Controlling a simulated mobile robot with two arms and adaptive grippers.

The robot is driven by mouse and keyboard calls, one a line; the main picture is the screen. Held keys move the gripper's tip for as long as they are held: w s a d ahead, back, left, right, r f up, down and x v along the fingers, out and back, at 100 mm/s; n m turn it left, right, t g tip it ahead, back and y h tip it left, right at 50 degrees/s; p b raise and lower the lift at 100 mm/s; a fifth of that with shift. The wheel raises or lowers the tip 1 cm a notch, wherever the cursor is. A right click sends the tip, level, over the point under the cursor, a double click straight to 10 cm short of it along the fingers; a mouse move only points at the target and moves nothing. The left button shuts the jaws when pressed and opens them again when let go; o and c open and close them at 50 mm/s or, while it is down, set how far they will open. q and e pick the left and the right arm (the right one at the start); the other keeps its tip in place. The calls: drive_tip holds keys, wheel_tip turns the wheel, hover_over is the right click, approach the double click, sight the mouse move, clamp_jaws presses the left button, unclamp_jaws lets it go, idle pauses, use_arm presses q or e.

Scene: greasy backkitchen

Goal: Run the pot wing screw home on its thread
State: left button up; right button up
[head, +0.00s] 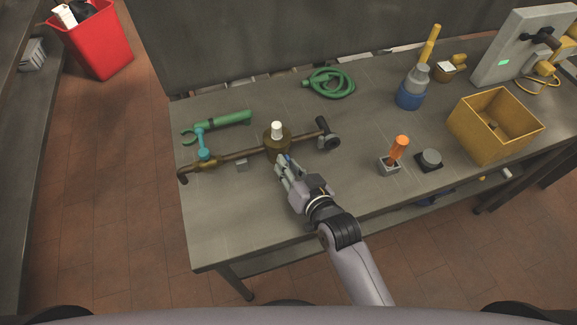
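A small bluish spot shows at the fingertips. I cannot tell whether it is the wing screw or part of the gripper. No wing screw or thread can be made out clearly; the gripper may hide them. Whether the fingers are closed on anything is too small to tell. My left gripper is not in view.
A green clamp-like tool (230,119) and teal piece (203,142) lie at left. A green hose coil (330,83) lies behind. The front-left bench is clear.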

idle(0.3)
drive_tip(key=shift+p, duration=0.4)
drive_tip(key=shift+s+a+n+h, duration=0.15)
drive_tip(key=shift+n+h, duration=0.15)
drive_tip(key=shift+n, duration=0.2)
drive_tip(key=shift+a+n+h, duration=0.15)
drive_tip(key=shift+n+h, duration=0.55)
drive_tip(key=shift+n, duration=0.5)
clamp_jaws()
